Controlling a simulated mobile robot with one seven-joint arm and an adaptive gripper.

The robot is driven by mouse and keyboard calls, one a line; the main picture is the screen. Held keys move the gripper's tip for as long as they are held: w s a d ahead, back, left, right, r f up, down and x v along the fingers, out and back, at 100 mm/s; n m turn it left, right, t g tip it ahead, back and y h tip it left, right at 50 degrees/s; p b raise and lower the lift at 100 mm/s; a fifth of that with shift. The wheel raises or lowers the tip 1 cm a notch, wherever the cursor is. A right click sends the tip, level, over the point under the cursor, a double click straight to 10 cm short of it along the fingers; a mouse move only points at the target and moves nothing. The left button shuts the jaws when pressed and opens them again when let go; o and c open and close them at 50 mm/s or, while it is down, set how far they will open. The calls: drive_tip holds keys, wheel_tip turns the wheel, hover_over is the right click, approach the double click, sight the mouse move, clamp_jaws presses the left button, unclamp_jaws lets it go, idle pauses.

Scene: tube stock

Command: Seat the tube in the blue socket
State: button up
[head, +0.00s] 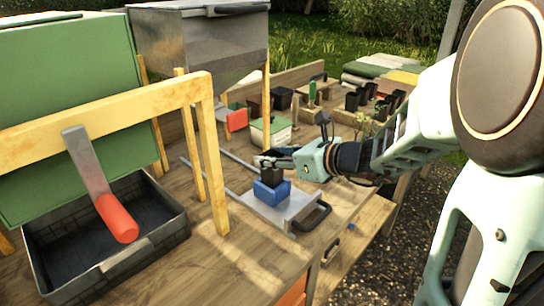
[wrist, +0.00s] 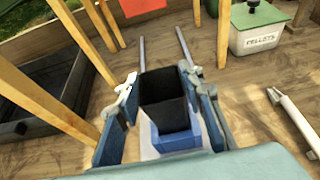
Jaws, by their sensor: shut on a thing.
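The tube is a black, square, open-topped piece (wrist: 168,112) between my fingers in the wrist view. In the head view the black tube (head: 272,177) stands upright at the blue socket (head: 271,193), which sits on a grey sliding plate (head: 292,212). The blue socket (wrist: 182,141) also shows below the tube in the wrist view. My gripper (wrist: 165,108) is shut on the tube from both sides; in the head view my gripper (head: 273,160) reaches in from the right. I cannot tell how deep the tube's lower end sits in the socket.
A wooden frame (head: 208,130) stands left of the socket, with a red-handled scraper (head: 115,215) hanging over a black tray (head: 180,215). A metal hopper (head: 200,45) is behind. A pellets box (wrist: 256,32) and a white-handled tool (wrist: 292,120) lie right in the wrist view.

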drive_tip(key=shift+f+b, duration=0.4)
drive_tip(key=shift+b, duration=0.05)
idle(0.6)
drive_tip(key=shift+o, duration=0.2)
idle(0.3)
drive_tip(key=o, duration=0.9)
drive_tip(key=shift+r, duration=0.15)
wheel_tip(320, 180, up, 9)
drive_tip(key=p, duration=0.7)
idle(0.4)
